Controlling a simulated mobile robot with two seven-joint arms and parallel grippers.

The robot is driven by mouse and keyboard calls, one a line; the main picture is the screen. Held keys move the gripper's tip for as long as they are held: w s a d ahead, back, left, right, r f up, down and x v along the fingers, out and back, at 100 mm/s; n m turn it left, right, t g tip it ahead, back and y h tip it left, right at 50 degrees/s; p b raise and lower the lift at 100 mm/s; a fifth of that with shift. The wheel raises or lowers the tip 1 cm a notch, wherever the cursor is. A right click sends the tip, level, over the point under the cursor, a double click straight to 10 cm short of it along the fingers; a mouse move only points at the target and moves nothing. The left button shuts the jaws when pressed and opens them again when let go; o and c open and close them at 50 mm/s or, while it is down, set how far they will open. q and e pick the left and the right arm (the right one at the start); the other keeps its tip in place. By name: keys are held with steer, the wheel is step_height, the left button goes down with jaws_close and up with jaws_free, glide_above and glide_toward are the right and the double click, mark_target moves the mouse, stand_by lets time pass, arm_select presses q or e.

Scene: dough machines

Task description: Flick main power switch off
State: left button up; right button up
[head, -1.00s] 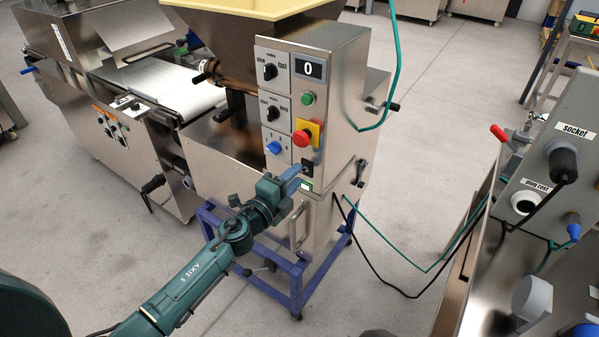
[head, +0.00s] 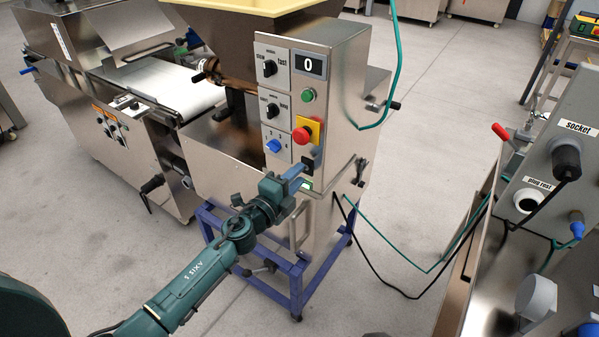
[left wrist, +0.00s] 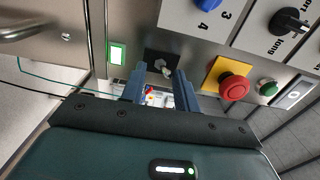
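The main power switch (head: 307,163) appears to be the small black plate low on the dough machine's front panel. The left wrist view shows this plate with a metal toggle (left wrist: 163,68); its exact position is hard to tell. A lit green indicator (left wrist: 117,54) sits beside it and also shows in the head view (head: 306,184). My left gripper (head: 298,172) is just in front of the switch. In the left wrist view its two blue fingers (left wrist: 160,87) are apart, with the toggle lying toward the gap between their tips. Contact cannot be told. My right gripper is not in view.
Above the switch are a red emergency button (head: 302,136) on a yellow plate, a blue knob (head: 273,146) and a green button (head: 308,95). The display (head: 310,65) reads 0. A metal handle (head: 296,231) is below. A grey socket box (head: 560,150) stands right.

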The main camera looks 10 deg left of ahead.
arm_select(q)
steer(key=shift+f+b, duration=0.6)
steer(key=shift+f, duration=0.2)
steer(key=shift+s+a+r, duration=0.1)
steer(key=shift+s+r, duration=0.15)
steer(key=shift+s, duration=0.05)
steer(key=shift+s, duration=0.1)
steer(key=p+v, duration=0.1)
steer(key=v, duration=0.5)
stand_by(0.4)
